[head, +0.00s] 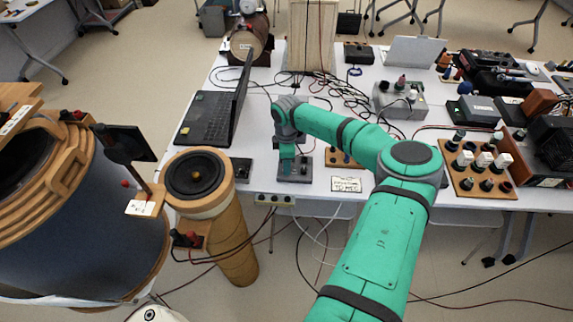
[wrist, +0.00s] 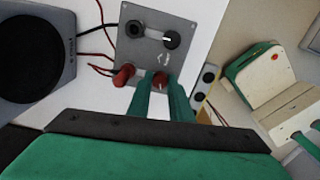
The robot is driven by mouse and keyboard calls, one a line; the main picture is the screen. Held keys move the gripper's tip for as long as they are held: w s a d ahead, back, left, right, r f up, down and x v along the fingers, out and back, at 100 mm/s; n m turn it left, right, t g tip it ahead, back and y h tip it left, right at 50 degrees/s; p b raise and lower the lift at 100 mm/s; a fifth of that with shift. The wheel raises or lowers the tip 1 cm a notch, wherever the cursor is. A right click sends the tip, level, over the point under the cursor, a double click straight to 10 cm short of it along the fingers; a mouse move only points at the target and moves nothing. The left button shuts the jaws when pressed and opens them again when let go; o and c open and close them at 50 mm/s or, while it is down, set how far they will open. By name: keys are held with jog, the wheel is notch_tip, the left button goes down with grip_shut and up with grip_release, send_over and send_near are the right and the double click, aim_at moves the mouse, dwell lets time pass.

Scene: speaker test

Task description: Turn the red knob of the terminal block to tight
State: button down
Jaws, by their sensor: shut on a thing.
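The terminal block is a grey plate (wrist: 150,42) with two red knobs and black knobs, seen from above in the wrist view. The red knob (wrist: 160,80) stands between the two green fingers of my gripper (wrist: 160,92), which is shut on it. The fingers hide its lower part. A second red knob (wrist: 123,75) with a red lead sits just left of the fingers. In the head view my gripper (head: 287,172) points down at the grey block (head: 302,171) near the table's front edge and hides the red knob.
An open laptop (head: 207,118) stands left of the block on the white table (head: 330,205). Dark cables (head: 325,90) lie behind. A wooden board of terminals (head: 340,157) and a paper label (head: 346,184) are close on the right. A wooden-cased speaker tube (head: 222,220) stands at the left front.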

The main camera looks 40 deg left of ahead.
jog(key=shift+a+r+m, duration=0.1)
jog(key=shift+a+m, duration=0.05)
jog(key=shift+m, duration=1.95)
jog(key=c, duration=1.6)
grip_release()
notch_tip(320, 180, up, 11)
jog(key=shift+f, duration=0.15)
